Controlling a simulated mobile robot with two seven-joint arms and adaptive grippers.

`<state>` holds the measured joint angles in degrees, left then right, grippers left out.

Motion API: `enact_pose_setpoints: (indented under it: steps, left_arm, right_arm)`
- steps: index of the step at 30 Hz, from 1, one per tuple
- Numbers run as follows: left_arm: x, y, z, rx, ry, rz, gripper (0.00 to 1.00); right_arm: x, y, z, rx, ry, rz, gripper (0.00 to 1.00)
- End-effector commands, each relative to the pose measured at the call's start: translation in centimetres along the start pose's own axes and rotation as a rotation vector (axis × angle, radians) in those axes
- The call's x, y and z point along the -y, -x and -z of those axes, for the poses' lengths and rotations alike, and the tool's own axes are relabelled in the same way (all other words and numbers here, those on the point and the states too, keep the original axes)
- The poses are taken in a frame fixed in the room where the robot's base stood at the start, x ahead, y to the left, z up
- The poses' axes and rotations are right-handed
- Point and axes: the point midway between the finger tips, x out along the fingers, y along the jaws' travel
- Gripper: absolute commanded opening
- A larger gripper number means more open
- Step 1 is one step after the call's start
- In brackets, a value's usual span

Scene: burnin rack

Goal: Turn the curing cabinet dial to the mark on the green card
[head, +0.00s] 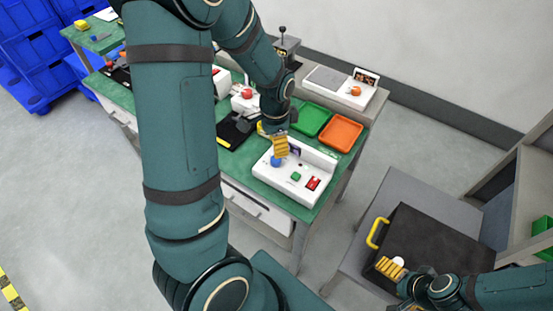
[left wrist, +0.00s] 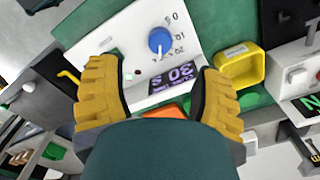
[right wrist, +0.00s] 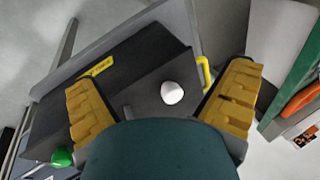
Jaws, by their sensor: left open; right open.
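A dark box (head: 430,236) with a yellow handle (head: 377,232) stands at the lower right in the head view. A white round knob (head: 398,262) is on it and also shows in the right wrist view (right wrist: 172,93). My right gripper (head: 389,269) is open, with the knob seen between its fingers in the right wrist view; contact cannot be told. My left gripper (head: 281,146) is open over a white panel (head: 263,178) with a blue dial (left wrist: 160,41) and printed marks. I cannot make out a green card, nor which unit is the curing cabinet.
A green tray (head: 311,119) and an orange tray (head: 341,133) lie on the green bench behind the white panel. A white unit with an orange knob (head: 355,90) stands at the back. Shelving (head: 510,180) borders the right. Blue crates (head: 35,50) stand far left.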

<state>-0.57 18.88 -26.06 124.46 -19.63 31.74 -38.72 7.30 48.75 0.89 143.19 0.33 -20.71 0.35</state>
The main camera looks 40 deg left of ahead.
Motion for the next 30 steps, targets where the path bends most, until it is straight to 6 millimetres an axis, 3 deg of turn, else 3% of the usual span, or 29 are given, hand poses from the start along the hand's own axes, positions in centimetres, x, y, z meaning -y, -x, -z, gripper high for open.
enact_pose_setpoints:
  steps: [1, 6, 12, 26, 27, 30]
  left_arm:
    - [-0.1, -1.4, -0.1, 0.004, 0.001, -0.003, 0.66]
    - [-0.1, -4.6, -0.1, 0.003, 0.001, -0.003, 0.66]
    - [0.0, -7.3, 0.0, 0.002, 0.002, -0.002, 0.66]
    - [0.0, -8.5, 0.0, -0.001, 0.001, 0.000, 0.66]
    - [0.0, -8.5, 0.0, -0.001, 0.001, 0.000, 0.64]
    - [0.0, -8.5, 0.0, -0.001, 0.001, 0.000, 0.29]
  right_arm:
    - [-0.1, -0.4, -0.1, 0.002, 0.001, 0.000, 1.00]
    - [-0.4, -1.1, -0.5, 0.009, 0.003, 0.001, 1.00]
    - [-0.6, -1.6, -0.7, 0.014, 0.004, 0.002, 1.00]
    - [-0.6, -1.7, -0.8, 0.017, 0.005, 0.002, 1.00]
    - [-0.6, -1.7, -0.8, 0.017, 0.005, 0.002, 1.00]
    - [-0.6, -1.7, -0.8, 0.017, 0.005, 0.002, 1.00]
